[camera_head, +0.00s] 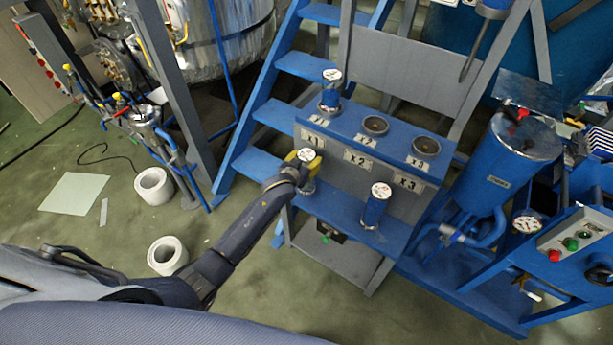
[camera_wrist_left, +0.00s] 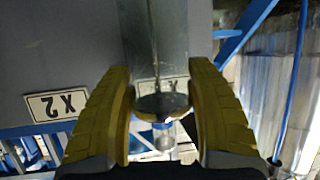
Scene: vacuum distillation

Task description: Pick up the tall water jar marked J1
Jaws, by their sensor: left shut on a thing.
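My left gripper (camera_head: 297,162), with yellow fingers, is at the X1 place on the lower shelf. It is shut on a jar (camera_head: 306,155) whose round white-marked top shows between the fingers; the mark is too small to read surely. In the left wrist view the yellow fingers (camera_wrist_left: 163,112) stand on both sides of the glassy jar (camera_wrist_left: 160,103). Most of the jar's body is hidden by the gripper in the head view. I cannot tell whether it touches the shelf. My right gripper is not in view.
A blue jar (camera_head: 330,90) stands at Y1 above, and another (camera_head: 376,205) stands near X3. Y2 (camera_head: 375,125) and Y3 (camera_head: 425,147) hold empty round seats. The X2 sign (camera_wrist_left: 57,104) is beside the gripper. A blue stair (camera_head: 275,113) is at left.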

